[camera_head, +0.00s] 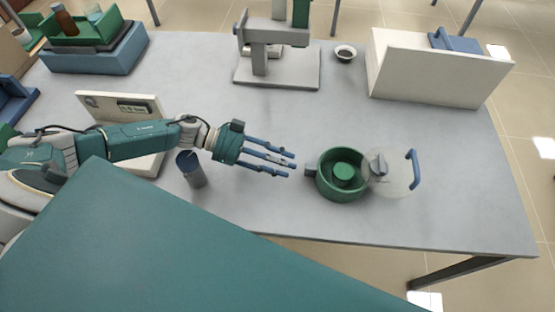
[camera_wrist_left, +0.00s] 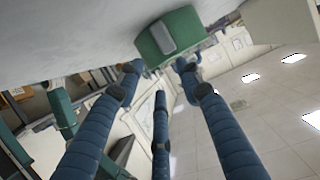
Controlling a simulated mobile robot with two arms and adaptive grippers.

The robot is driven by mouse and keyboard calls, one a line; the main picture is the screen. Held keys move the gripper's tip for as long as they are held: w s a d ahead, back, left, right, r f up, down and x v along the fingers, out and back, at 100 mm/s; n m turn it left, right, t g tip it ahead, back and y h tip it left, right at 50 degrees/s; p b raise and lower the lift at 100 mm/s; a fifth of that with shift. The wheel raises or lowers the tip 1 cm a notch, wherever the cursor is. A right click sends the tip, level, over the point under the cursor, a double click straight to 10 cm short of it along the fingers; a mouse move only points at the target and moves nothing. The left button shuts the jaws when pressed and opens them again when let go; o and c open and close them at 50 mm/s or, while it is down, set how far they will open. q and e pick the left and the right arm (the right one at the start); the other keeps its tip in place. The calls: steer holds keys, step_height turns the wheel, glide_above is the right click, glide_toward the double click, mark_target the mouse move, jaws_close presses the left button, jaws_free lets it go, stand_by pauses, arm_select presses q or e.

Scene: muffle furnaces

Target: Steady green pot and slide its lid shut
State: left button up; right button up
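The green pot (camera_head: 333,186) stands upright near the front of the grey table, with a dark side grip on its left. Its lid (camera_head: 398,182), clear with a grey knob and a blue handle, overlaps only the pot's right edge and sticks out to the right. The pot's inside shows. My left gripper (camera_head: 288,166) is open and empty, fingers spread, left of the pot and apart from it. In the left wrist view the pot (camera_wrist_left: 190,32) shows just beyond the spread fingertips (camera_wrist_left: 158,78). My right gripper is not in view.
A dark blue cup (camera_head: 197,178) stands below my left wrist. A white panel (camera_head: 150,102) is behind my forearm. A grey stand (camera_head: 262,60), a small bowl (camera_head: 345,53) and a white box (camera_head: 430,72) are at the back. The table (camera_head: 455,190) right of the lid is clear.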

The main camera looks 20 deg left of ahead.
arm_select(q)
steer(key=shift+w+a+f+y, duration=0.45)
steer(key=shift+a+f, duration=0.25)
steer(key=shift+a, duration=0.1)
steer(key=shift+x, duration=3.65)
steer(key=shift+w, duration=0.1)
